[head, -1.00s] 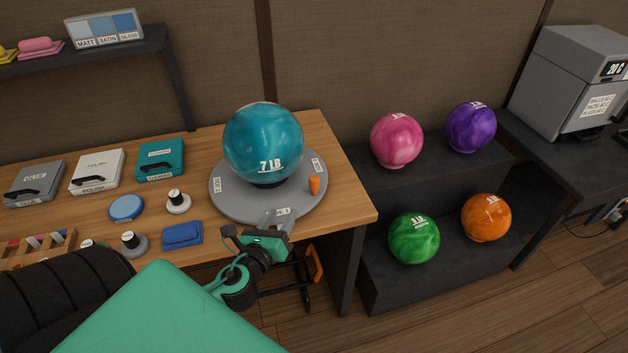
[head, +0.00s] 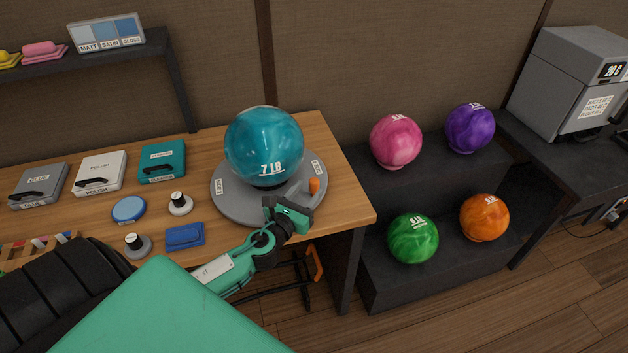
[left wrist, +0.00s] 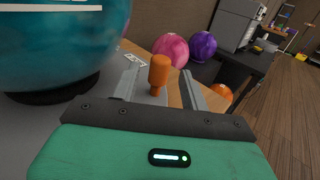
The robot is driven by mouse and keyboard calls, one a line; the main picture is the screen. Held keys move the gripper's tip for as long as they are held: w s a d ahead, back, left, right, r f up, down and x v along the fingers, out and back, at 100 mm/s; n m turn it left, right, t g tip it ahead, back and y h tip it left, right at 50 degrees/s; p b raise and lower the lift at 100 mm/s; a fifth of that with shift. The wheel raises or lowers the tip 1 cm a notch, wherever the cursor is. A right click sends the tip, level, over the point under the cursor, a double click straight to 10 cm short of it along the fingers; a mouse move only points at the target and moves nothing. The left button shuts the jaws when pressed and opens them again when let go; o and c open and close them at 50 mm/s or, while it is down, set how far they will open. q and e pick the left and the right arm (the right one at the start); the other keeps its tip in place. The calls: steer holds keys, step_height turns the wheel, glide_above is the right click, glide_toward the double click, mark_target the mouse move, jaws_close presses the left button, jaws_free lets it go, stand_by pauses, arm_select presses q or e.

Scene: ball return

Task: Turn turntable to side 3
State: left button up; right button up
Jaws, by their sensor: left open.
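The grey round turntable (head: 233,207) sits on the wooden bench near its right end. A teal 7 LB bowling ball (head: 263,145) rests on its middle. An orange peg (head: 314,186) stands upright near the turntable's right rim; the peg also shows in the left wrist view (left wrist: 159,72). Side labels show on the left and right of the disc; the front label is hidden by my gripper. My left gripper (head: 302,190) is open over the front right of the disc, its fingers either side of the peg in the left wrist view (left wrist: 161,87). My right gripper is out of view.
A black rack (head: 440,187) with pink, purple, green and orange balls stands right of the bench. A grey machine (head: 568,82) stands farther right.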

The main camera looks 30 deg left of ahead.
mark_target(311, 186)
arm_select(q)
steer(key=shift+w+a, duration=0.15)
steer(key=shift+w, duration=2.1)
steer(key=shift+c, duration=0.5)
jaws_close()
